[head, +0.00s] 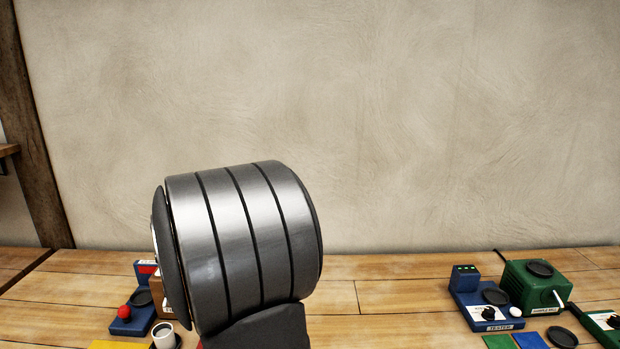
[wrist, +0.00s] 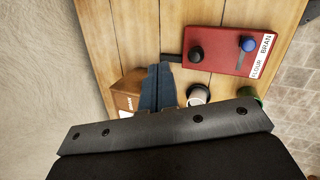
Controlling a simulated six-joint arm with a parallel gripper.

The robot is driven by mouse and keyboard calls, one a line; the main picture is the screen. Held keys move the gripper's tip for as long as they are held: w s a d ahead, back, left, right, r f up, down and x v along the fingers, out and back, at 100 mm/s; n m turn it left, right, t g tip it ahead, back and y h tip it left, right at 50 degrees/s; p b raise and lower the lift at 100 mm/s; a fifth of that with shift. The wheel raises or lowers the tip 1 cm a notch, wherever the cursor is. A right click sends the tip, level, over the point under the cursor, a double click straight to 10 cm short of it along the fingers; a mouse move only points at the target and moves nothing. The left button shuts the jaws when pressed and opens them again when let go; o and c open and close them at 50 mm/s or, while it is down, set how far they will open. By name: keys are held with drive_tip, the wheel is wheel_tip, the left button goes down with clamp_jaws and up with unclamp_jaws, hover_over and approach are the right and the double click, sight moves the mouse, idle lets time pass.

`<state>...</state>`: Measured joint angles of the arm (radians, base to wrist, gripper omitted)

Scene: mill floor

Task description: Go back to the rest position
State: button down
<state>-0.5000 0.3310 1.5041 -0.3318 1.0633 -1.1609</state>
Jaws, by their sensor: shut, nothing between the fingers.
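My gripper (wrist: 159,68) shows in the wrist view as two narrow blue-grey fingers side by side beyond the dark mounting plate. The fingers are together, with nothing seen between them. They point over the wooden bench (wrist: 145,35), between a brown box and a red panel; their height above the bench is hard to judge. In the head view my thick grey arm link fills the middle, and the gripper is hidden.
Wrist view: a brown box (wrist: 126,92), a red panel (wrist: 222,45) with black and blue knobs, and a white cup (wrist: 198,93). Head view: a blue tester (head: 487,312) and green sample mill (head: 540,287) at right; a blue stand (head: 133,324) with a red ball at left.

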wheel_tip(320, 180, down, 6)
drive_tip(key=s+a+m+g+y, duration=0.2)
drive_tip(key=a+g, duration=0.1)
drive_tip(key=g, duration=0.1)
wheel_tip(320, 180, up, 9)
drive_tip(key=f+n+t, duration=0.3)
drive_tip(key=f, duration=0.1)
drive_tip(key=f+n+t, duration=0.3)
drive_tip(key=f, duration=0.1)
drive_tip(key=f+n+t, duration=0.3)
drive_tip(key=f, duration=0.2)
drive_tip(key=shift+s+d+n+y, duration=0.2)
drive_tip(key=shift+s+n+y, duration=0.1)
drive_tip(key=shift+n, duration=0.1)
wheel_tip(320, 180, up, 2)
drive_tip(key=shift+r, duration=0.15)
drive_tip(key=shift+f, duration=1.05)
